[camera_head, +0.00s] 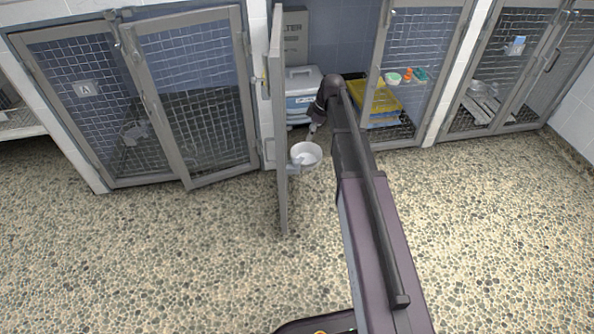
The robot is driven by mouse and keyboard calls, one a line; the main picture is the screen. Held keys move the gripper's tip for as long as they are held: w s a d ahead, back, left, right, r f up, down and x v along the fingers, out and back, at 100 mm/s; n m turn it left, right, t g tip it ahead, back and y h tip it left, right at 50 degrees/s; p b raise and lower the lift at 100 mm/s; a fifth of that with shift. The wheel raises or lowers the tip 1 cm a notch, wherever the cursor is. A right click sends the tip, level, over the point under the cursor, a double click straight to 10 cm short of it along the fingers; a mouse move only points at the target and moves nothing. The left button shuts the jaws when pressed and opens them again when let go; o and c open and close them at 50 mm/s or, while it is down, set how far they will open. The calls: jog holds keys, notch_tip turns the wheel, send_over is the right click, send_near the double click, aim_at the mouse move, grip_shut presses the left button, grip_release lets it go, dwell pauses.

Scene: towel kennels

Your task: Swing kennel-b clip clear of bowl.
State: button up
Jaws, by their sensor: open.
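A white round bowl (308,150) sits close against the right face of an open kennel door (281,170), which I see almost edge-on. A small pale piece, perhaps the clip (297,161), shows at the bowl's left front; it is too small to tell its position. No kennel-b label is readable. My gripper (313,133) is just above the bowl's far rim, at the end of my arm, pointing down. It is open and looks empty. I cannot tell whether it touches the bowl or clip.
Behind the open door is a compartment with a lidded grey bin (300,82). A yellow tray (378,97) sits behind mesh at right. The kennel marked A (85,89) is at left, its right door slightly ajar. The pebbled floor (180,260) in front is clear.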

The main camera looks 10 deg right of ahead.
aim_at(297, 160)
jog(key=w+d+f+n+b, duration=0.1)
jog(key=w+f+n+b, duration=0.1)
jog(key=w+f+b, duration=0.2)
notch_tip(297, 160, down, 2)
jog(key=shift+w+d+f+y+b, duration=0.1)
jog(key=shift+w+d+y+b, duration=0.15)
jog(key=shift+y+b, duration=0.25)
jog(key=shift+a+f, duration=0.1)
jog(key=shift+f, duration=0.05)
jog(key=b+x, duration=1.2)
jog(key=x, duration=0.1)
jog(key=shift+f+b, duration=0.25)
jog(key=shift+b, duration=0.15)
dwell(0.5)
grip_shut()
